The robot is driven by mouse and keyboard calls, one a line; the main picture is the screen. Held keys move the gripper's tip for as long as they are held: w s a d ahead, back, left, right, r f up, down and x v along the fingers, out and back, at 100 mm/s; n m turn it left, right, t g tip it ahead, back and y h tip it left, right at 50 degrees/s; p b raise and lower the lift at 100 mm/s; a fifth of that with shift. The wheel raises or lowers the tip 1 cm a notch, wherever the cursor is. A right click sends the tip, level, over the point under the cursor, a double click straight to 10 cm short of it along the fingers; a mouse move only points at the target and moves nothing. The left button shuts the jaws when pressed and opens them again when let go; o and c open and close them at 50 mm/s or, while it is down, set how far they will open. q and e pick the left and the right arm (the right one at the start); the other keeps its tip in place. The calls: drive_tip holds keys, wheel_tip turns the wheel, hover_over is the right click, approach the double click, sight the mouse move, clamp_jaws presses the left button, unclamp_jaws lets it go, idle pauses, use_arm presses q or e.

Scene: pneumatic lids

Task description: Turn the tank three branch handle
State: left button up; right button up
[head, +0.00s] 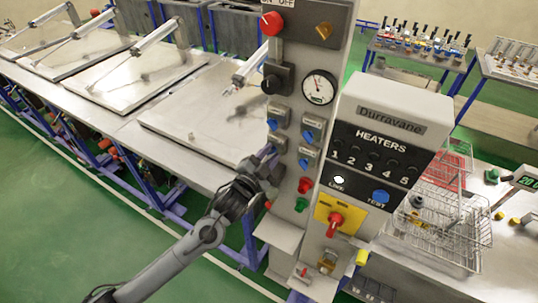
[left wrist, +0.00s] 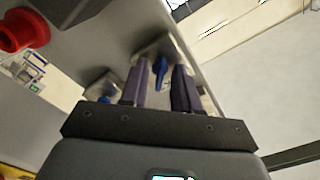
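The control column (head: 338,120) carries several small blue branch handles on grey plates, such as one upper left (head: 272,122) and one upper right (head: 307,134). I cannot read which belongs to tank three. My left gripper (head: 266,168) is at the left side of this group, at its lower end, and its arm hides part of the panel. In the left wrist view, its two dark fingers (left wrist: 160,84) are apart, with a blue handle (left wrist: 160,65) showing in the gap between them. Clear space shows at both sides of the handle. Another blue handle (left wrist: 103,100) is partly hidden at left. My right gripper is not in view.
The column also has a red knob (head: 271,23), a black switch (head: 277,79), a gauge (head: 318,87) and a yellow-backed red switch (head: 335,225). A heater box (head: 392,125) juts out at right. Metal lids (head: 185,115) lie on benches at left. Wire baskets (head: 440,225) stand at right.

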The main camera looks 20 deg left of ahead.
use_arm(q)
clamp_jaws()
drive_tip(key=shift+n, duration=0.3)
drive_tip(key=n+p, duration=0.1)
drive_tip(key=n, duration=0.1)
drive_tip(key=shift+r+n+p, duration=0.1)
drive_tip(key=shift+n+p, duration=0.2)
drive_tip(key=shift+p, duration=0.05)
drive_tip(key=n+p, duration=0.2)
drive_tip(key=n, duration=0.2)
drive_tip(key=n+p, duration=0.2)
drive_tip(key=n, duration=0.3)
drive_tip(key=shift+n, duration=0.4)
drive_tip(key=n+p, duration=0.2)
drive_tip(key=n, duration=0.2)
drive_tip(key=shift+n, duration=0.4)
